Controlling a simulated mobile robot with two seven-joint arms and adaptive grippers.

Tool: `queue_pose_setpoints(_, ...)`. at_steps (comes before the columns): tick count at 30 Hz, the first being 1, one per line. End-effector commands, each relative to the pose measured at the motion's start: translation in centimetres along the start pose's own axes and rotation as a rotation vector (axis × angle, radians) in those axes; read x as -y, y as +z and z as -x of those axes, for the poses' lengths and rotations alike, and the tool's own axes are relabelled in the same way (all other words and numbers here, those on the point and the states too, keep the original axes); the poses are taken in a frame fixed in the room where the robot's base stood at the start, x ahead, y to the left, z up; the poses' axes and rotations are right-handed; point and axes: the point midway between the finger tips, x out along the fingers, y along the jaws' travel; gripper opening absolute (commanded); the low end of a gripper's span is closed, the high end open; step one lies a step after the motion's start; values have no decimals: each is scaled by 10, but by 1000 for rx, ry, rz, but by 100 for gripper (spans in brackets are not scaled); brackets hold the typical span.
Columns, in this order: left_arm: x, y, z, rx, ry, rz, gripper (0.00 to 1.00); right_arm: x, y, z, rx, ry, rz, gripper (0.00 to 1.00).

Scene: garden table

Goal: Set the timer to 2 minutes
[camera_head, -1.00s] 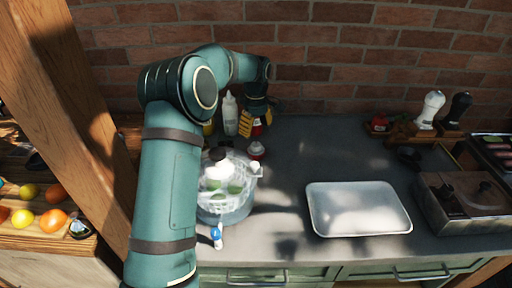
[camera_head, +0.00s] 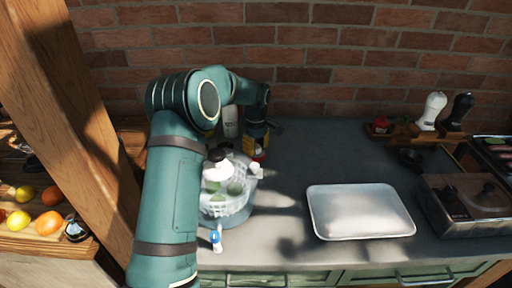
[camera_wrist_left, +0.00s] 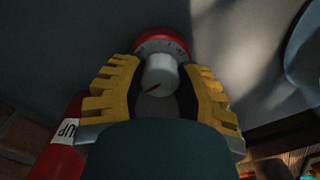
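The timer (camera_wrist_left: 160,45) is round, with a red base, a dial ring with marks and a white knob (camera_wrist_left: 160,76) bearing a red pointer line. It stands on the dark grey counter. My left gripper (camera_wrist_left: 158,66) has its yellow fingers on both sides of the white knob, with a narrow gap showing on each side; it looks open. In the head view the left gripper (camera_head: 255,147) points down at the counter behind the glass bowl, and mostly hides the timer. My right gripper is in neither view.
A red bottle (camera_wrist_left: 62,140) with a white label stands close beside the left gripper. A glass bowl (camera_head: 225,205) with a white-capped bottle is in front. A white bottle (camera_head: 230,122) stands behind. A metal tray (camera_head: 360,212) lies to the right, with clear counter between.

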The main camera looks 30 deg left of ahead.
Motion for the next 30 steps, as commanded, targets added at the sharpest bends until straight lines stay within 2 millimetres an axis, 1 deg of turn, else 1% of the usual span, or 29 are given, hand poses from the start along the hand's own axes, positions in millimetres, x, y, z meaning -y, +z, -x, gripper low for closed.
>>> queue_pose_setpoints(1, 0, 0, 0, 0, -1, 0, 4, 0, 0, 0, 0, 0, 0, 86)
queue_pose_setpoints(2, 0, 0, 0, 0, -1, 0, 0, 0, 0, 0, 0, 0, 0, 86)
queue_pose_setpoints(8, 0, 0, 0, 0, -1, -7, 0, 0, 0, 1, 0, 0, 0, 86)
queue_pose_setpoints(14, 0, 0, 1, 1, -2, -67, 0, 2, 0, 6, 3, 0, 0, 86)
queue_pose_setpoints(24, 0, 1, 1, 3, -3, -307, 0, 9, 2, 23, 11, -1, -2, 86)
queue_pose_setpoints(30, 0, 0, 1, 2, -2, -454, 0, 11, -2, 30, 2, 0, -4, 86)
